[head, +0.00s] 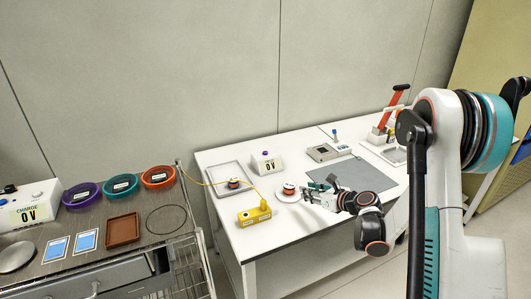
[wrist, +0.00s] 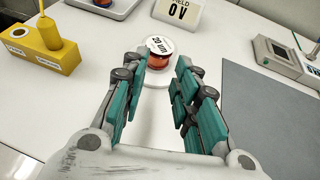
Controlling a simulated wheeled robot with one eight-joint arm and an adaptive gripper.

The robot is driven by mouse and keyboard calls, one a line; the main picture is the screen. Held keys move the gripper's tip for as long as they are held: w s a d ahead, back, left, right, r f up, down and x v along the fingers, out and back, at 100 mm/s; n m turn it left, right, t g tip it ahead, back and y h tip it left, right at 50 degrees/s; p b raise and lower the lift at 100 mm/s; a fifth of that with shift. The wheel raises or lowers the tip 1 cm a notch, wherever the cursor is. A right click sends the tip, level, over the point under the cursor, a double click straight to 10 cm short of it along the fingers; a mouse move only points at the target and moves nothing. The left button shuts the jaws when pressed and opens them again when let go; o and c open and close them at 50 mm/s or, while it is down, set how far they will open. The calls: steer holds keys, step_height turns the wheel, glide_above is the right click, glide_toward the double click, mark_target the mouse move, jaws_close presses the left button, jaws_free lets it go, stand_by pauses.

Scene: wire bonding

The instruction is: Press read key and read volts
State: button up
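A white meter with a "0 V" display (head: 266,163) stands on the white table; its partly cut-off label in the wrist view (wrist: 178,13) seems to read "FIELD". A small knob or key shows on its top in the head view, too small to read. A second white box marked "CHARGE 0 V" (head: 30,211) stands on the cart at far left. My gripper (head: 309,188) is over the table, its teal fingers apart and empty in the wrist view (wrist: 162,70). Just beyond the fingertips is a red spool with a white label (wrist: 160,47), on a white round stand (wrist: 158,79).
A yellow block (wrist: 43,48) with a cable is left of my gripper. A grey tray (head: 221,192) holds another spool. A grey device (head: 322,152) and a grey mat (head: 375,178) lie to the right. The cart (head: 95,210) carries several coloured bowls.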

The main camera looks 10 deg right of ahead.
jaws_close()
stand_by(1.0)
